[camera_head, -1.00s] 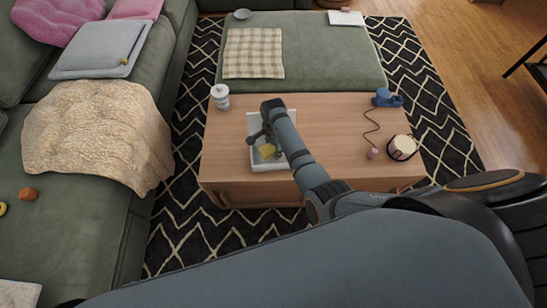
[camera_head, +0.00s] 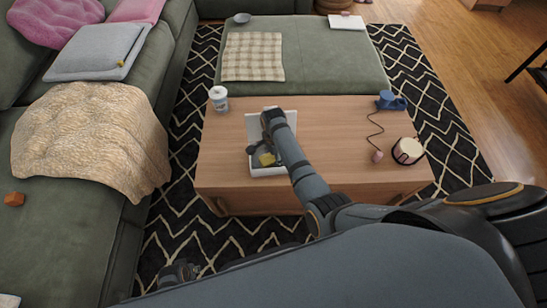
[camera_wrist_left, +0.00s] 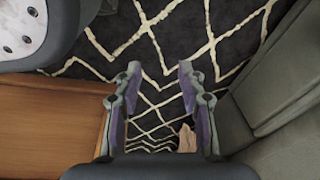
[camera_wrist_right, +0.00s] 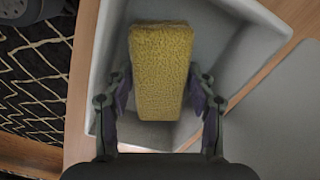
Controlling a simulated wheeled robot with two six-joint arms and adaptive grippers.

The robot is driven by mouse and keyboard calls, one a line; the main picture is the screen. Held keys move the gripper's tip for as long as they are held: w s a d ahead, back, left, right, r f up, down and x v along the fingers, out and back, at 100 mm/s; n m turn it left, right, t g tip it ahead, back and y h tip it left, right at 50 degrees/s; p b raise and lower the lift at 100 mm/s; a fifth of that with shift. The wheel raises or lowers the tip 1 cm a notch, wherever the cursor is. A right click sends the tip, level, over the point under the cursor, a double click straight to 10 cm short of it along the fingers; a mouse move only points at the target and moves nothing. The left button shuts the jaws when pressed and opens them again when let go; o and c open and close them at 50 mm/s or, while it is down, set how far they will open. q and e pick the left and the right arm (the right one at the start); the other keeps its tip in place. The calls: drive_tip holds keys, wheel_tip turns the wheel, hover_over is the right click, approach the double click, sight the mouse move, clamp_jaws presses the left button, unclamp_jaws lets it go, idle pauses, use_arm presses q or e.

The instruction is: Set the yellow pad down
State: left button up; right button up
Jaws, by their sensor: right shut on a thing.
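The yellow pad (camera_wrist_right: 161,55) is a rough block between the fingers of my right gripper (camera_wrist_right: 160,85), which is shut on it. In the head view the yellow pad (camera_head: 267,159) shows below my right gripper (camera_head: 262,152), within the outline of the white tray (camera_head: 285,115) on the wooden table. The tray's walls (camera_wrist_right: 103,60) surround the pad in the right wrist view. I cannot tell whether the pad touches the tray floor. My left gripper (camera_wrist_left: 159,72) is open and empty above the patterned rug, beside the table; it shows at the lower left in the head view (camera_head: 180,272).
The wooden table (camera_head: 335,130) also holds a white cup (camera_head: 218,98), a blue object (camera_head: 390,101) with a cord, and a round cream-topped container (camera_head: 407,151). The green sofa (camera_head: 75,235) lies left. The table's middle right is mostly clear apart from the cord.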

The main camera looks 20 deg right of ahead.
drive_tip(key=shift+f, duration=0.1)
drive_tip(key=o, duration=1.3)
use_arm(q)
drive_tip(key=shift+w, duration=0.1)
drive_tip(key=shift+r, duration=0.1)
drive_tip(key=s+f+p, duration=0.1)
drive_tip(key=s+p, duration=0.6)
drive_tip(key=s, duration=0.5)
use_arm(e)
wheel_tip(320, 180, up, 7)
drive_tip(key=shift+f, duration=0.1)
use_arm(q)
drive_tip(key=r+p, duration=0.1)
drive_tip(key=p, duration=0.1)
drive_tip(key=s+r+p, duration=0.1)
drive_tip(key=r+p, duration=0.1)
drive_tip(key=a+r+p, duration=0.1)
drive_tip(key=r+p, duration=0.1)
drive_tip(key=shift+s, duration=0.2)
use_arm(e)
wheel_tip(320, 180, up, 5)
drive_tip(key=shift+r, duration=0.2)
